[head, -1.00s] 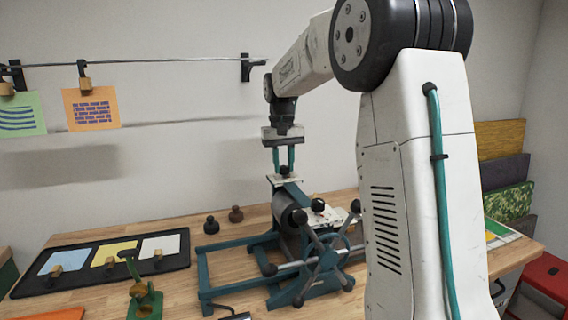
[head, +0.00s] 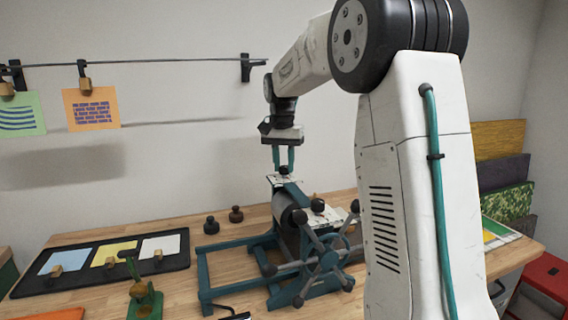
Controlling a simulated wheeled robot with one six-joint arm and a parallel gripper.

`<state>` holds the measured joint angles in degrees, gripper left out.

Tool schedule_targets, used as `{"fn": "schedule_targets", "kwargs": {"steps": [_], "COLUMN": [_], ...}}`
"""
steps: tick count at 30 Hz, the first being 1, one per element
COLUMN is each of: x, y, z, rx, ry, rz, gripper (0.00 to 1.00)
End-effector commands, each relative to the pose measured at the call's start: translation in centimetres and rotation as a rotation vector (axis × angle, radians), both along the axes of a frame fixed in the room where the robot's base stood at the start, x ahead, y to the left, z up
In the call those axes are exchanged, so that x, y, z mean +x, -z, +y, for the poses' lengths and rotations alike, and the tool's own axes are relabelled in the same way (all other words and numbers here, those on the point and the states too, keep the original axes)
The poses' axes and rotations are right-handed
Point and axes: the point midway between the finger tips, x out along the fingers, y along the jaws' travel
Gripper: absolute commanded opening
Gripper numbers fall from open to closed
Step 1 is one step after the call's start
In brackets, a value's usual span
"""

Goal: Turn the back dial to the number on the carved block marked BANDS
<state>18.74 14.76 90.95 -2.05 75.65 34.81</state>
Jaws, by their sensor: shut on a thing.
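The back dial (head: 284,170) is a small black knob on a pale plate at the far top of the teal press (head: 283,200). My gripper (head: 284,161) points straight down over it, its teal fingers shut on the knob. A second black dial (head: 318,205) sits on a pale plate nearer the front of the press. The numbers on the dial plates are too small to read. I cannot make out a carved block marked BANDS; small wooden blocks (head: 56,271) lie on cards in the black tray (head: 120,283).
The press's spoked wheel (head: 327,262) juts out in front. A green tool (head: 143,296) stands at the front. An orange card (head: 92,108) and a green card hang from a wall rail.

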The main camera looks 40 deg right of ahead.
Motion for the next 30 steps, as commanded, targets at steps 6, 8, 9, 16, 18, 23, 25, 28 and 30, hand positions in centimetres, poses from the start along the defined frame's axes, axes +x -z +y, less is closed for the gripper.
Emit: {"fn": "schedule_targets", "kwargs": {"steps": [6,8,9,16,18,23,25,28,30], "x": [0.1,0.1,0.1,0.0,0.0,0.0,0.1,0.1,0.2], "y": [-0.1,-0.1,-0.1,-0.1,-0.1,-0.3,-0.9,-2.4,-3.7], "z": [0.0,0.0,0.0,0.0,0.0,0.0,0.0,0.0,0.1], "rx": [0.0,0.0,0.0,0.0,0.0,0.0,0.0,-0.001,-0.001], "ry": [0.003,0.003,0.003,0.002,0.002,0.002,0.002,0.002,0.002], "rz": [-0.003,-0.003,-0.003,-0.003,-0.001,-0.001,-0.003,-0.004,-0.004], "gripper": [0.04,0.04,0.04,0.48,0.48,0.48,0.48,0.48,0.48]}}
